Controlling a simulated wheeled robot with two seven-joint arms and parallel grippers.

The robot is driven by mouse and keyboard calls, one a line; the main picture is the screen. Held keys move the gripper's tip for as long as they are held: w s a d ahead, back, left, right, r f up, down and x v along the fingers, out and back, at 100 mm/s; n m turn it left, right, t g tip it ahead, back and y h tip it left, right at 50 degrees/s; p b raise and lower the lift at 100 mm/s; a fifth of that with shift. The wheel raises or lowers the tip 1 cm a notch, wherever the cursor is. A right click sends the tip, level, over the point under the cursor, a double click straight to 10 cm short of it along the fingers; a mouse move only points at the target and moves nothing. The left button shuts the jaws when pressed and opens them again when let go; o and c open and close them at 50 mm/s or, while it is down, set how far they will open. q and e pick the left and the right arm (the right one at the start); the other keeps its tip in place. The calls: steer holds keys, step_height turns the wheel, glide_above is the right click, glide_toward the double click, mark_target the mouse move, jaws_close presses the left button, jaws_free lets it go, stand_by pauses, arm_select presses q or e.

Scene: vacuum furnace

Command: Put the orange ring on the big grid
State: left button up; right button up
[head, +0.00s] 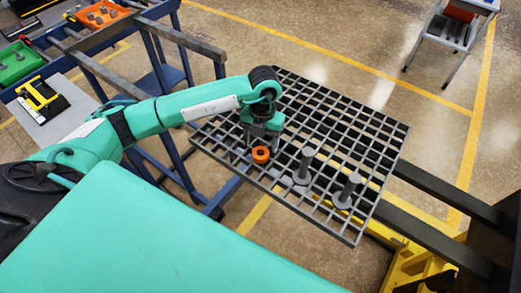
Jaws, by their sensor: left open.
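The orange ring (261,155) is at the left part of the big grid (352,123), and it looks to rest on the bars. The grid is a dark grey lattice plate. My left gripper (259,141) points down right above and behind the ring. Its jaws are open, and the ring shows just below the fingertips. I cannot tell whether the fingers touch the ring. My right gripper is not in view.
Two grey posts on round bases, one nearer the middle (303,166) and one to the right (347,191), stand on the grid. A blue table with an orange bin (103,14) and a green bin (17,62) is at the left. A yellow frame (418,262) is at the lower right.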

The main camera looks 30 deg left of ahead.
arm_select(q)
step_height(320, 180, up, 8)
steer(key=w+b, duration=0.1)
steer(key=b, duration=0.1)
steer(key=shift+r+b, duration=0.25)
steer(key=shift+b, duration=0.1)
steer(key=shift+f, duration=0.1)
